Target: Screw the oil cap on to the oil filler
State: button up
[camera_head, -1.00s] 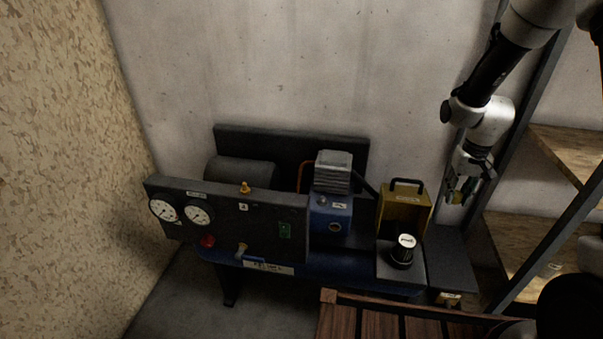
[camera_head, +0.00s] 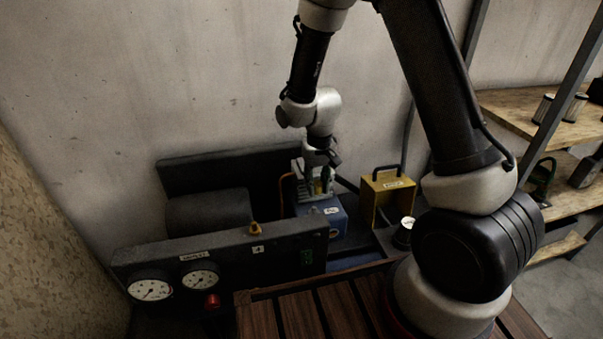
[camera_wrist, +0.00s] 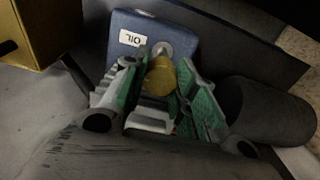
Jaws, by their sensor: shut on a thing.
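The brass-coloured oil cap (camera_wrist: 160,77) is between the green-padded fingers of my gripper (camera_wrist: 159,88) in the wrist view. My gripper is shut on it. Just beyond the cap is a grey round fitting (camera_wrist: 163,49), apparently the oil filler, on the blue housing (camera_wrist: 185,38) beside a white OIL label (camera_wrist: 132,39). The cap partly covers the fitting, and I cannot tell whether they touch. In the head view my gripper (camera_head: 319,182) is at the blue housing (camera_head: 333,215), in front of the pump's grey finned part; the cap is too small to make out.
A yellow box with a black handle (camera_head: 388,193) stands right of the housing, with a black, white-topped container (camera_head: 404,232) in front. A dark gauge panel (camera_head: 220,250) and dark cylinder (camera_head: 207,212) are to the left. Shelves (camera_head: 520,108) stand at right.

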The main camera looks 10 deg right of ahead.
aim_at(314, 208)
jog(key=shift+w+a, duration=0.2)
jog(key=shift+a, duration=0.15)
jog(key=shift+d+f, duration=0.1)
jog(key=shift+f, duration=2.8)
jog(key=shift+f, duration=1.2)
